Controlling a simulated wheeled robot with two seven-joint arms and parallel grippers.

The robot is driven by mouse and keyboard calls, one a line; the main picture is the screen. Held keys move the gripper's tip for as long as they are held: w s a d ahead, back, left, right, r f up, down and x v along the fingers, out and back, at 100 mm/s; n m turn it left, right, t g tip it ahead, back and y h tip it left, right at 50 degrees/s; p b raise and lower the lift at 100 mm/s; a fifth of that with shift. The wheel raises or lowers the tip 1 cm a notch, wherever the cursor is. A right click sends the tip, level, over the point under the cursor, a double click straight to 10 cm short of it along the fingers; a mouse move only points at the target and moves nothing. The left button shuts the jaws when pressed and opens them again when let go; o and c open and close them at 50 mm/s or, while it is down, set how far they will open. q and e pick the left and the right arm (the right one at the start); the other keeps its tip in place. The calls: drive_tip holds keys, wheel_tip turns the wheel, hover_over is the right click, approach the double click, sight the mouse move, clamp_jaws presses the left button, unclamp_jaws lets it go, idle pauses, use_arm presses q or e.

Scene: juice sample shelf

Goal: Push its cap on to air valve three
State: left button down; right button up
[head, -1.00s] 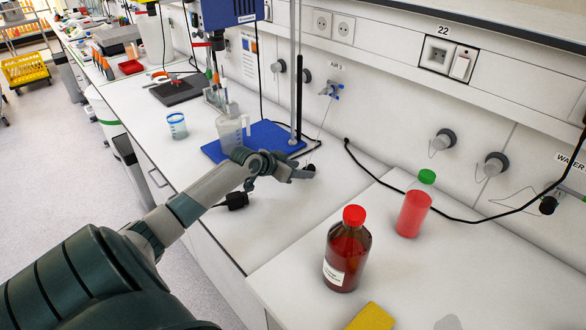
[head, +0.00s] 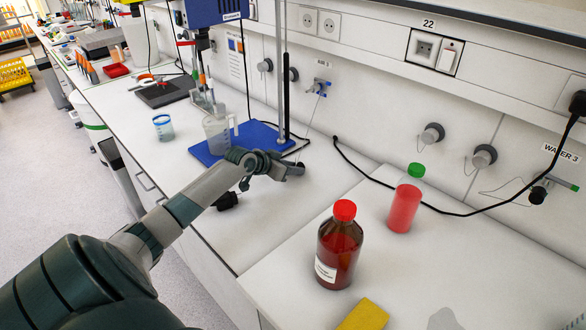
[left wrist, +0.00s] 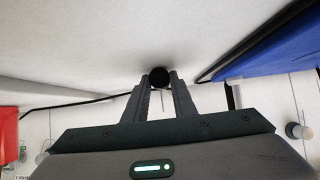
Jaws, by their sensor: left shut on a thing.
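The uncapped air valve (head: 320,87) is a small blue fitting on the white wall panel, under a label that reads AIR; its number is too small to read. A thin tether hangs down from it towards my left gripper (head: 297,170). The gripper is low over the white bench, in front of and below the valve, apart from it. It is shut on a small dark round cap, seen in the left wrist view (left wrist: 159,77) between the fingertips. In the head view the fingers mostly hide the cap. My right gripper is out of view.
A blue stand base (head: 204,153) with a beaker (head: 215,136) is left of the gripper. A brown bottle (head: 340,250), a red-liquid bottle (head: 404,207) and a yellow sponge (head: 365,315) are at right. A black cable (head: 362,170) runs along the wall. Grey capped valves (head: 433,134) flank the blue one.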

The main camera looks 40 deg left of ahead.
use_arm(q)
drive_tip(key=shift+r+p, duration=0.95)
drive_tip(key=shift+r, duration=0.1)
wheel_tip(320, 180, up, 3)
drive_tip(key=shift+f+p, duration=0.2)
drive_tip(key=shift+p, duration=0.9)
drive_tip(key=shift+r, duration=0.1)
drive_tip(key=shift+w+d, duration=0.1)
